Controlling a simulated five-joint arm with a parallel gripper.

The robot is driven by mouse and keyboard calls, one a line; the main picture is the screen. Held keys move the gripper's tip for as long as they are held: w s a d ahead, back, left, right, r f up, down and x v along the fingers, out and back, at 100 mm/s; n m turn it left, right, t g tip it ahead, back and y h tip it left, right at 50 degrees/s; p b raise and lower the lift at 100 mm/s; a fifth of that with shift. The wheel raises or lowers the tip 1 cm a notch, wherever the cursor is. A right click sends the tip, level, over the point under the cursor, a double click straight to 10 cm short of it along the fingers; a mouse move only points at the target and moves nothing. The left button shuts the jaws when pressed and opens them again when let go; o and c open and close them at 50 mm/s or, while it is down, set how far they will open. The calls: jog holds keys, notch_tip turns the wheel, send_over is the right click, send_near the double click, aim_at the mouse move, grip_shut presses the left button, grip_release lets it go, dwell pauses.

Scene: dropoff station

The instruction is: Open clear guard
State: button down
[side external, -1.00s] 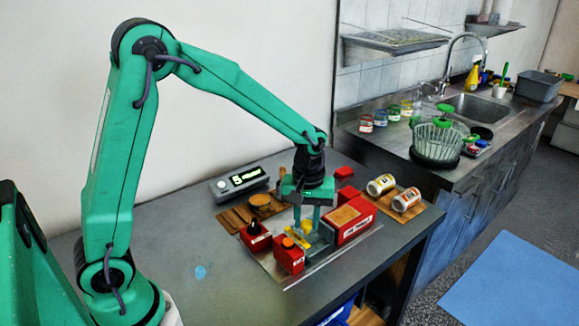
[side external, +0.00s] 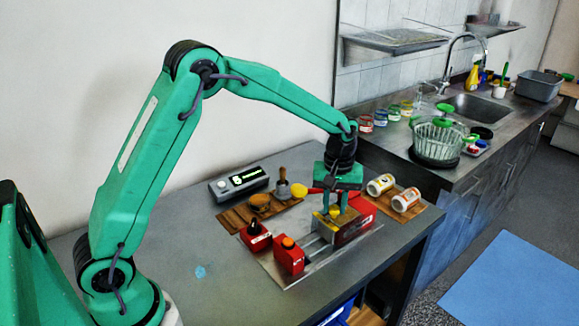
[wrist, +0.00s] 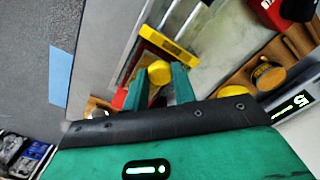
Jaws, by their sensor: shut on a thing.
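My gripper (side external: 336,204) points down over the red station on the grey bench, shut on a round yellow knob (side external: 334,212). The wrist view shows the knob (wrist: 160,73) between the two green fingers of my gripper (wrist: 160,88). The knob appears to belong to the clear guard, whose see-through panel is hard to make out. A yellow-edged bar (wrist: 167,44) lies just beyond the knob. My gripper hides part of the red box (side external: 362,203).
A red block with a black knob (side external: 256,236) stands left of the rails. A grey display unit (side external: 239,183) and a wooden board (side external: 238,216) are behind.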

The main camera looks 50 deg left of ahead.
jog(key=shift+w+r, duration=0.1)
jog(key=shift+w, duration=1)
jog(key=c, duration=1.1)
grip_release()
notch_tip(320, 180, up, 8)
jog(key=shift+f, duration=0.1)
